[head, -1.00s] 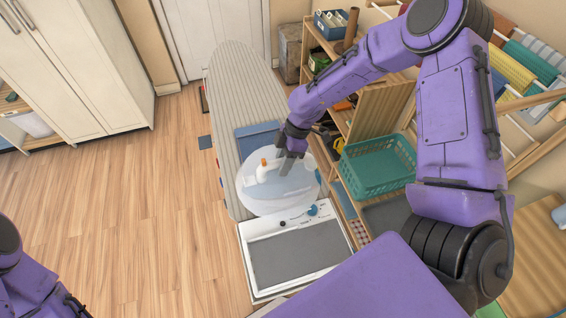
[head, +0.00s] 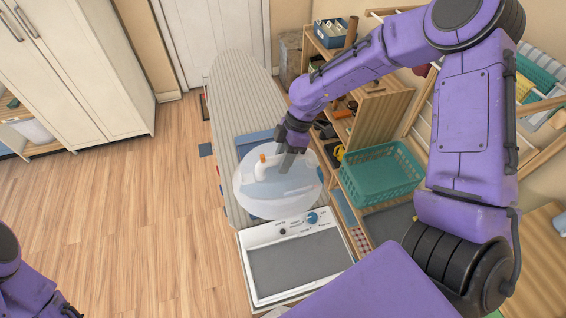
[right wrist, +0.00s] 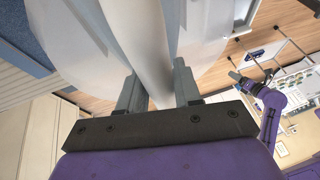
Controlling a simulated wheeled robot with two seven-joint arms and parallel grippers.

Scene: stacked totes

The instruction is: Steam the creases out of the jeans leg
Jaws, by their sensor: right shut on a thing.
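The jeans leg (head: 256,141) is a blue strip lying across the striped ironing board (head: 236,85); the steamer hides part of it. The large whitish, partly see-through steamer (head: 268,196) has an orange cap. My right gripper (head: 288,160) is shut on its white handle, which runs between the fingers in the right wrist view (right wrist: 150,50). The steamer overlaps the board's near part beside the jeans; I cannot tell whether it touches the board. Blue fabric also shows at the upper left in the right wrist view (right wrist: 22,40).
A white-framed station with a grey panel (head: 302,265) and a blue knob stands at the board's near end. A wooden shelf with a green basket (head: 380,172) stands close on the right. A drying rack is at the far right. The floor on the left is clear.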

